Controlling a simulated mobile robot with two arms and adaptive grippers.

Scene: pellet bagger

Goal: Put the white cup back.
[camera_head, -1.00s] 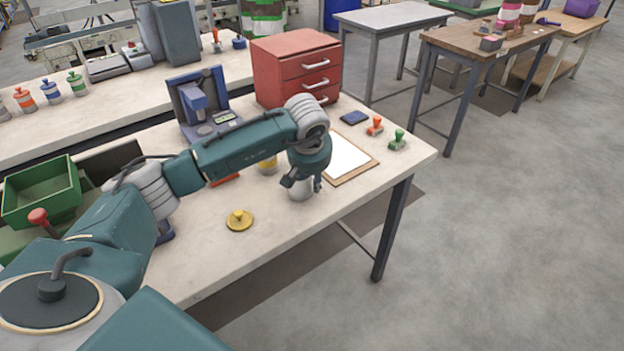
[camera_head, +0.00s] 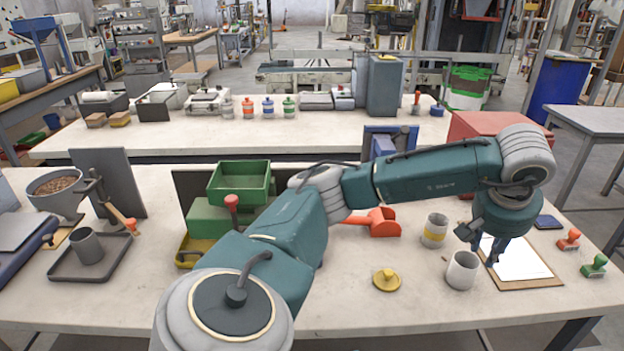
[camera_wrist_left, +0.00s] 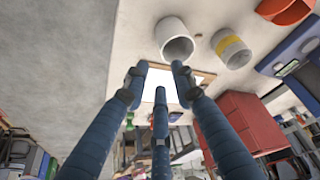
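The white cup (camera_head: 462,271) stands upright on the near worktable (camera_head: 330,305), right of centre in the head view. My left gripper (camera_head: 478,248) is just above and to the right of it, its fingers spread and empty. In the left wrist view the white cup (camera_wrist_left: 176,40) lies beyond the fingertips (camera_wrist_left: 159,78), with a gap between them. A grey cup with a yellow band (camera_head: 434,230) stands behind the white cup; it also shows in the left wrist view (camera_wrist_left: 232,50). My right gripper is out of view.
A yellow knobbed disc (camera_head: 387,281) lies left of the white cup. A clipboard (camera_head: 518,285) and red and green stamps (camera_head: 594,266) are on the right. An orange scoop (camera_head: 380,223) lies behind. A grey tray (camera_head: 68,270) holding a dark cup (camera_head: 87,246) is far left.

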